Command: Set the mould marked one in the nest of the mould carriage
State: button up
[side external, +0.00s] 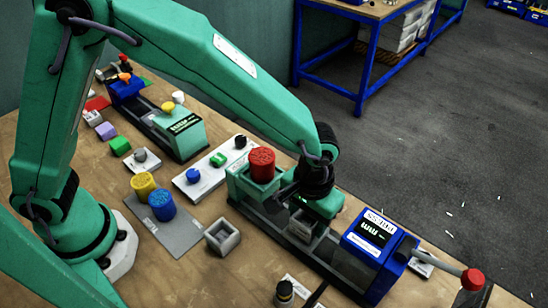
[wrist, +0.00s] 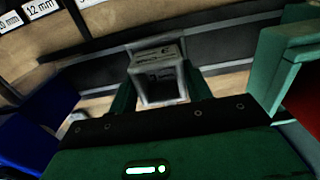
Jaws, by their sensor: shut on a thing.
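A grey, square, open-topped mould (wrist: 157,74) is between the two green fingers of my gripper (wrist: 160,92) in the wrist view. It has small dark print on it that I cannot read. In the side view my gripper (side external: 303,218) points down over the right press, shut on this mould (side external: 301,224). The mould is at the dark rails of the press, between the green block and the blue unit. I cannot tell whether it touches the carriage, and the nest is hidden. A second grey mould (side external: 222,237) stands on the table to the left.
The green block with a red cylinder (side external: 262,162) stands left of my gripper. The blue unit (side external: 371,246) with a display and a red-knobbed lever (side external: 472,279) is to the right. Yellow and blue cylinders (side external: 161,205) stand on a grey plate. Another press (side external: 180,128) is farther back.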

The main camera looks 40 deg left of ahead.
jog(key=shift+f, duration=0.45)
dwell(0.5)
jog(key=o, duration=1.2)
jog(key=shift+r, duration=3.9)
